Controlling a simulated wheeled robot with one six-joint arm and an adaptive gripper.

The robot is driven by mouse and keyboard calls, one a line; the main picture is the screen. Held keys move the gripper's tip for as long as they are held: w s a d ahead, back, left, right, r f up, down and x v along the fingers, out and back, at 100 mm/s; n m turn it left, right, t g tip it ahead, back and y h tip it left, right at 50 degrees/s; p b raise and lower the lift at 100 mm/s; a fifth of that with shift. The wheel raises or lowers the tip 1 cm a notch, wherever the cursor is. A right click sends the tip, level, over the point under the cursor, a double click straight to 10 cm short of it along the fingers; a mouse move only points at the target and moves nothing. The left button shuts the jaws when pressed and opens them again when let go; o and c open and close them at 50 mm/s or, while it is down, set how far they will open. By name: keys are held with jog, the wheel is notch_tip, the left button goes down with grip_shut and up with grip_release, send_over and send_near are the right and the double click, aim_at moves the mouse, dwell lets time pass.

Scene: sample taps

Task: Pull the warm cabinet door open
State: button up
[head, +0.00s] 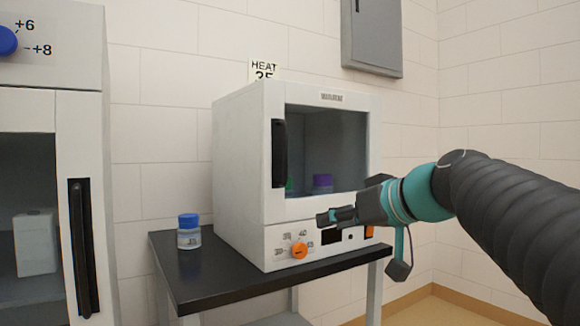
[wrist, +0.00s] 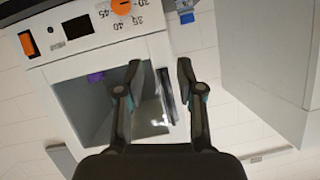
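The warm cabinet (head: 240,170) is a white box on a black-topped table, under a "HEAT 35" sign. Its windowed door (head: 340,204) looks shut. The black upright door handle (head: 279,153) is on the door's left side. My gripper (head: 335,216) is in front of the cabinet's lower right, apart from the handle. In the wrist view my gripper (wrist: 159,66) is open and empty, and the handle (wrist: 167,95) shows between the fingers, farther off. A purple-capped item (head: 322,184) and a partly hidden green one (head: 289,186) show behind the window.
A blue-capped bottle (head: 189,232) stands on the black table (head: 195,277), left of the cabinet. A larger white cabinet (head: 67,150) with a black handle stands at the far left. A grey wall box (head: 372,40) hangs at upper right. An orange knob (head: 299,251) is below the door.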

jog(key=w+r+n+t+y+b, duration=0.2)
jog(key=w+r+n+y, duration=0.3)
jog(key=r, duration=0.7)
jog(key=m+p, duration=0.1)
jog(key=p, duration=0.2)
send_over(285, 178)
jog(key=shift+w+h, duration=0.3)
jog(key=shift+h, duration=0.1)
grip_shut()
